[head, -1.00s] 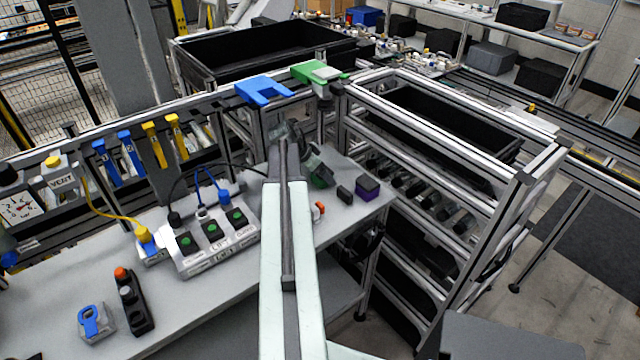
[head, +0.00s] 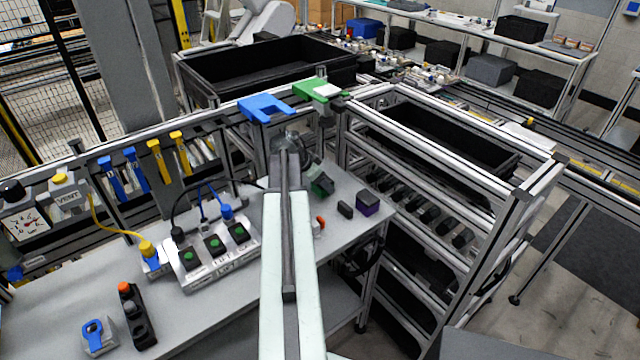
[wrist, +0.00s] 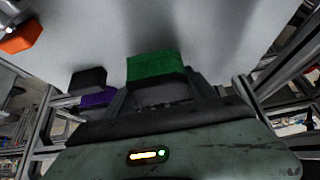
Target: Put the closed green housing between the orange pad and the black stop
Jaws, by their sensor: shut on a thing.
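The green housing (wrist: 155,68) is between the fingers of my gripper (wrist: 160,88) in the wrist view, its green face outward. My gripper is shut on it. In the head view the housing (head: 323,186) shows dark green at the end of my arm, partly hidden by the wrist. I cannot tell whether it touches the bench. The orange pad (head: 320,222) is nearer the camera, partly hidden by my arm, and shows at the wrist view's upper left (wrist: 22,38). The black stop (head: 345,209) stands to its right, also in the wrist view (wrist: 88,79).
A black block with purple (head: 368,204) stands right of the stop, near the bench edge. A switch box (head: 212,250) with cables lies left of my arm. Blue (head: 267,107) and green (head: 318,90) brackets sit on the rail behind. A framed rack (head: 440,190) stands at right.

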